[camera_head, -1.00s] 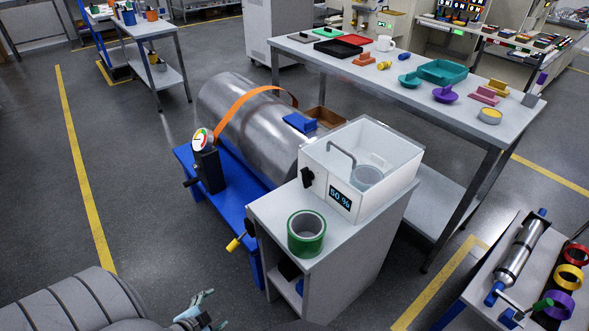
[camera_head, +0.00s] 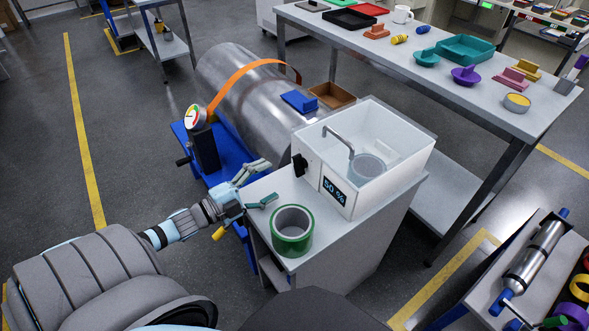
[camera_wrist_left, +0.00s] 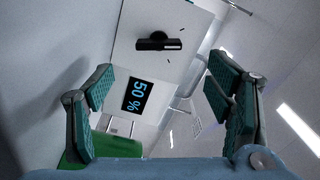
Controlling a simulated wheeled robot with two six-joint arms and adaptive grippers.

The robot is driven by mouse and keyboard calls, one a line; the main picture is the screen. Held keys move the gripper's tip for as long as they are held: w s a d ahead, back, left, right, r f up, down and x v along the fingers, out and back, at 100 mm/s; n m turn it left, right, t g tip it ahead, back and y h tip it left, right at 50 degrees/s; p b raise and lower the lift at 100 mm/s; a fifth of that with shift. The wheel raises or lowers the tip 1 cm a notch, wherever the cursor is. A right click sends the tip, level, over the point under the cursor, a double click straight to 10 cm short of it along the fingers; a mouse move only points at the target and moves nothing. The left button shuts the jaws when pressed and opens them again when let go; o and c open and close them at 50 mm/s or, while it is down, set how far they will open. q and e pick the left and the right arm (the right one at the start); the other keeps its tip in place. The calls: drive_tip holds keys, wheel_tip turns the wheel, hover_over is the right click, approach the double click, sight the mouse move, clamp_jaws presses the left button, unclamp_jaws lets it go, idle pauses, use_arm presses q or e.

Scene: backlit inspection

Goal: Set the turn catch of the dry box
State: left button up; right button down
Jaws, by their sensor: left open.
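The display (camera_wrist_left: 137,97) lies nearer the fingers. My right gripper is not in view.
A green tape roll (camera_head: 292,230) stands on the cabinet top (camera_head: 268,212), just below my left gripper. A gauge (camera_head: 195,117) on a black post and a steel cylinder (camera_head: 235,85) on a blue stand are behind.

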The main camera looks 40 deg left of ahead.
sight(299, 166)
use_arm(q)
drive_tip(key=b+x, duration=0.2)
drive_tip(key=x, duration=0.6)
drive_tip(key=shift+f, duration=0.1)
drive_tip(key=shift+w+d, duration=0.15)
drive_tip(key=shift+w, duration=0.3)
drive_tip(key=c, duration=1.2)
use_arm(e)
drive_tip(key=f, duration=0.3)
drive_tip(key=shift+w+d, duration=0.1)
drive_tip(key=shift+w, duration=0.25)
